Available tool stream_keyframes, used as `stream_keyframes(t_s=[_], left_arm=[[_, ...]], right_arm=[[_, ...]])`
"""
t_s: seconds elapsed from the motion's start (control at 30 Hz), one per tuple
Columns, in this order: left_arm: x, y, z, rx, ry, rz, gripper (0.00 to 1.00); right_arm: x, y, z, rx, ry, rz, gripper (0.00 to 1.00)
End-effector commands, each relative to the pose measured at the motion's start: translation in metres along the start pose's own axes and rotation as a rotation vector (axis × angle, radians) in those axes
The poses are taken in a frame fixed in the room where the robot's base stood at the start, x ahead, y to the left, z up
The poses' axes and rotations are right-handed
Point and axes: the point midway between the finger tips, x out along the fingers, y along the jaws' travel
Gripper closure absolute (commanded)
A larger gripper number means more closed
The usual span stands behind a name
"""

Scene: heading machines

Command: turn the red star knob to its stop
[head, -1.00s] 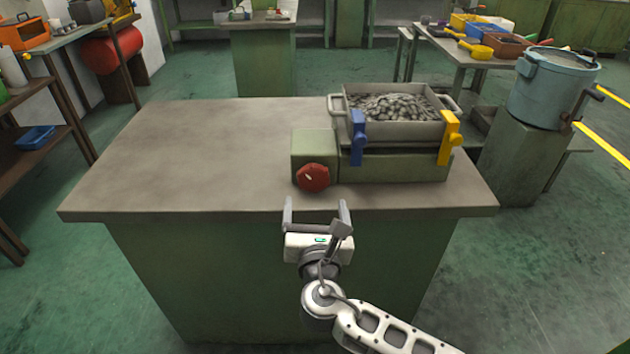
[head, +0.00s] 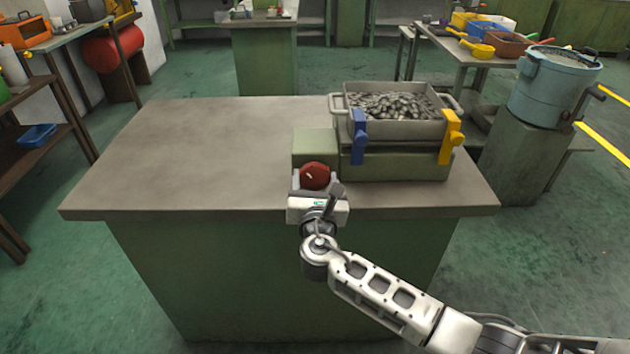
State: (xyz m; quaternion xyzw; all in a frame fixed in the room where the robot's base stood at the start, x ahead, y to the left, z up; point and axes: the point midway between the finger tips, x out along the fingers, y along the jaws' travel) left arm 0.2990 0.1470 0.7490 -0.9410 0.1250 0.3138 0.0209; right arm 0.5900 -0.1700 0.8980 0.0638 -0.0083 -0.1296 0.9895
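The red star knob (head: 315,175) is on the front of a green block (head: 315,142) at the left end of the machine on the bench. It has a small pale mark on its face. My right gripper (head: 315,184) is at the knob, with its fingers reaching up on either side of it. The knob's lower part is hidden by the gripper, and I cannot tell whether the fingers touch it. My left gripper is not in view.
A grey tray of small metal parts (head: 395,105) sits on the machine's green base (head: 400,165), with a blue lever (head: 358,137) and a yellow lever (head: 450,138) in front. The left half of the bench top (head: 190,150) is clear. A blue pot (head: 550,90) stands at the right.

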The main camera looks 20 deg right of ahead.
Motion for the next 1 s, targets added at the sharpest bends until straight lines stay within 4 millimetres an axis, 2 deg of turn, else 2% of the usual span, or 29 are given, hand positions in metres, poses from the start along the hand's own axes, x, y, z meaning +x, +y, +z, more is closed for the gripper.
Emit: stream_keyframes(t_s=[0.37,1.0], left_arm=[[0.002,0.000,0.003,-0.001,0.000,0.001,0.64],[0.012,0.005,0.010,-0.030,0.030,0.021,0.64]], right_arm=[[-0.001,0.000,-0.002,0.047,0.000,0.001,0.62],[-0.001,-0.002,-0.004,0.479,-0.009,0.001,0.62]])
